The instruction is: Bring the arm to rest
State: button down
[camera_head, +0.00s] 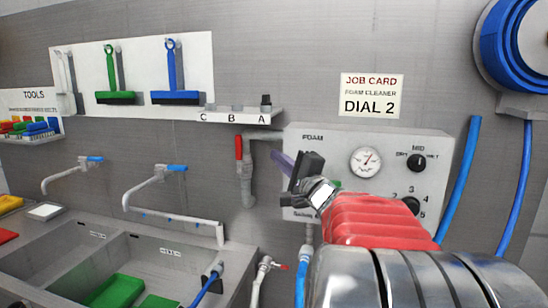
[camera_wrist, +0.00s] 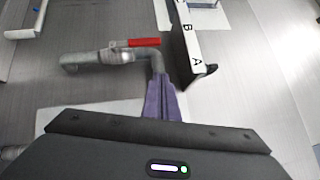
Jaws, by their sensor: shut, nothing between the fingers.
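My gripper (camera_head: 283,163) is raised in front of the foam panel (camera_head: 400,146), near its upper left corner. Its purple fingers also show in the wrist view (camera_wrist: 162,98), closed together with nothing between them. They point toward the wall pipe with the red lever valve (camera_wrist: 145,42), but I cannot tell the distance. My red and silver arm reaches in from the lower right of the head view and covers part of the panel's lower side.
The shelf (camera_head: 222,114) lettered C, B, A is left of the panel, with a dark nozzle (camera_head: 266,101) at A. Sinks (camera_head: 150,262) with taps lie lower left. Blue hoses (camera_head: 460,180) hang at right. A job card (camera_head: 371,95) reads DIAL 2.

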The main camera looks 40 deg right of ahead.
jog(key=shift+a, duration=0.1)
dwell(0.6)
jog(key=s+a+f+n+g+h, duration=0.1)
jog(key=s+a+f+n+g, duration=0.1)
jog(key=a+f+n+g, duration=0.45)
jog(key=s+a+f+n+g+h, duration=0.15)
jog(key=a+f, duration=0.25)
jog(key=a, duration=0.6)
jog(key=s+a+f+n+g+y, duration=0.3)
jog(key=s+a+f+n, duration=0.4)
jog(key=a, duration=0.3)
jog(key=s+a+f+n+g+y, duration=0.2)
jog(key=s+a+f+n+y, duration=0.2)
jog(key=s+a+f+n, duration=0.3)
jog(key=s+a, duration=0.3)
jog(key=shift+a+f+n+g, duration=0.25)
jog(key=shift+a+n+g, duration=0.05)
jog(key=shift+a+g, duration=0.1)
